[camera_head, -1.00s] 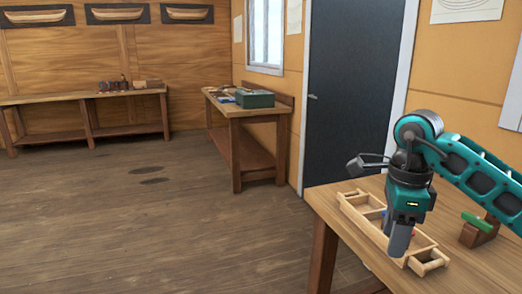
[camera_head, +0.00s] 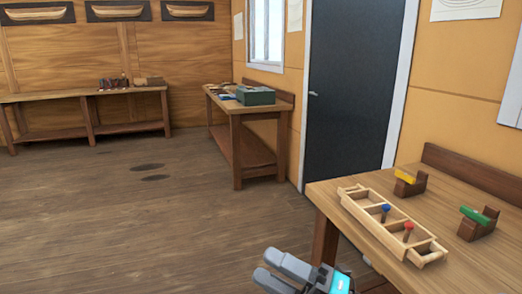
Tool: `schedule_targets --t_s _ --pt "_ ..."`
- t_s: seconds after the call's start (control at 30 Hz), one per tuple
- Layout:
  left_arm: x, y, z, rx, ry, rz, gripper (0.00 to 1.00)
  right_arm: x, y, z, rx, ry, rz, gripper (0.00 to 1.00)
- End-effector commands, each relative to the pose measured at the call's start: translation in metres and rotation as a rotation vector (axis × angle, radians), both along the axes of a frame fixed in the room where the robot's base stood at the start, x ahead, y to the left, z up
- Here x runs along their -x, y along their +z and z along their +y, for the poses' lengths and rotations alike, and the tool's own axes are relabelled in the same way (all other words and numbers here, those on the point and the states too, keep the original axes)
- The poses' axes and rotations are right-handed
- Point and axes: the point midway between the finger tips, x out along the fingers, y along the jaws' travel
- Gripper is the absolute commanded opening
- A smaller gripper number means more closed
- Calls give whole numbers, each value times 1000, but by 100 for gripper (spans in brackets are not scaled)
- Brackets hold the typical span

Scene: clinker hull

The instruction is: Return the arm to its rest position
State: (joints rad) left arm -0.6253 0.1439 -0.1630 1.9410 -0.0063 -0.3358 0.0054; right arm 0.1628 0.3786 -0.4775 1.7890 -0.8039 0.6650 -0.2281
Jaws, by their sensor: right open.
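My right gripper (camera_head: 284,270) is at the bottom middle of the head view, in front of the workbench's left leg and off the bench top. Its two grey fingers stand apart with nothing seen between them, so it is open and empty. The rest of my right arm is mostly out of the frame. My left gripper is not in view.
On the workbench (camera_head: 473,270) lies a wooden tray (camera_head: 365,231) with blue-topped (camera_head: 386,208) and red-topped (camera_head: 408,229) pieces. Wooden blocks beside it hold a yellow item (camera_head: 405,176) and a green item (camera_head: 475,215). The floor (camera_head: 120,230) at left is clear.

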Motion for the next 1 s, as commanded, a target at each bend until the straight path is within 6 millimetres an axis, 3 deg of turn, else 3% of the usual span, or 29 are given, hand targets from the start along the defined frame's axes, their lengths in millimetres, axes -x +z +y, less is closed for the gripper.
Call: schedule_targets --t_s 0.13,0.27,0.4,0.5,0.6,0.7,0.93,1.0 --pt "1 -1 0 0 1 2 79 -13 -49 -44 -273 -247 446 51" --pt "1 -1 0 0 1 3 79 -4 -118 -88 -479 -463 849 51" --pt "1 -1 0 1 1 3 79 38 -198 -127 -657 -675 1254 51" --pt "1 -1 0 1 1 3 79 73 -240 -142 -740 -785 1467 51" --pt "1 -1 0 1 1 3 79 101 -266 -150 -793 -857 1608 51" --pt "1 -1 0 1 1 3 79 117 -278 -154 -821 -895 1683 51" --pt "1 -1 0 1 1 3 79 122 -282 -155 -829 -906 1707 51" --pt "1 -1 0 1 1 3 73 121 -282 -154 -828 -905 1706 45"
